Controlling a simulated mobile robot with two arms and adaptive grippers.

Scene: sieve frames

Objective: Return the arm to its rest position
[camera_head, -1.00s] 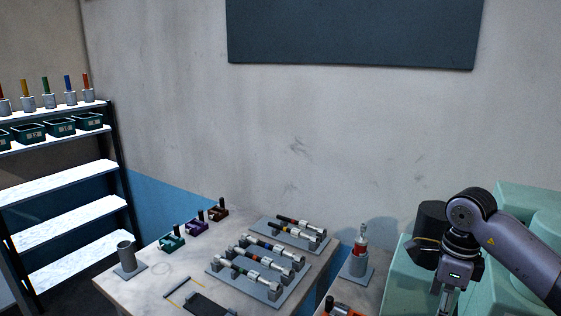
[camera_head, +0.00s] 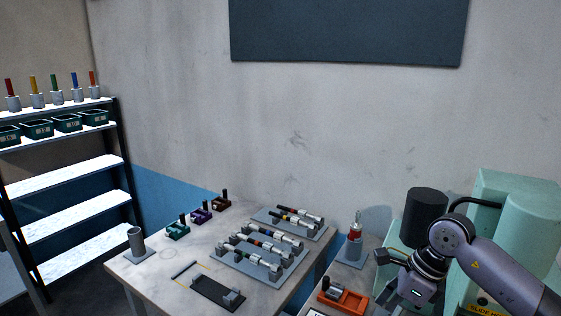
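My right arm comes in from the right, and its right gripper (camera_head: 404,297) hangs low at the bottom right, beside the orange holder (camera_head: 343,297). The fingers are small, dark and partly cut by the frame's lower edge, so I cannot tell whether they are open or shut. No held object shows. My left gripper is not in view.
A pale green machine (camera_head: 482,243) stands behind my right arm. The left table (camera_head: 205,262) carries racks of cylinders and small coloured holders. A shelf (camera_head: 70,209) stands at left.

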